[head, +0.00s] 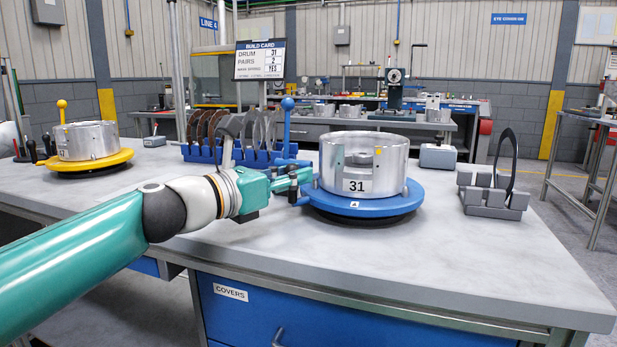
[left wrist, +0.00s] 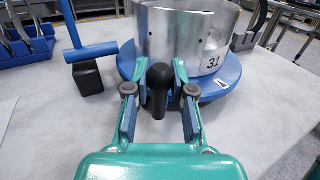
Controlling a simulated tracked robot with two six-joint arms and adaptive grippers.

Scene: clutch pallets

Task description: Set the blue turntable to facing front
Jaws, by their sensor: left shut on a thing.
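The blue turntable (head: 395,206) stands on the bench with a silver drum (head: 345,160) marked 31 on it. A small plate marked A is on its rim, toward the front in the head view. My left gripper (head: 304,180) is at the turntable's left edge. In the left wrist view its fingers (left wrist: 159,88) stand on both sides of a black handle (left wrist: 156,103) at the rim of the turntable (left wrist: 214,86), shut on it. The drum (left wrist: 185,30) also shows there. My right gripper is not in view.
A blue post with a ball top (head: 287,125) and a blue rack of discs (head: 205,153) stand behind my gripper. A yellow turntable (head: 95,162) with another drum is at left. A grey stand holding a dark ring (head: 492,198) is at right. The front bench top is clear.

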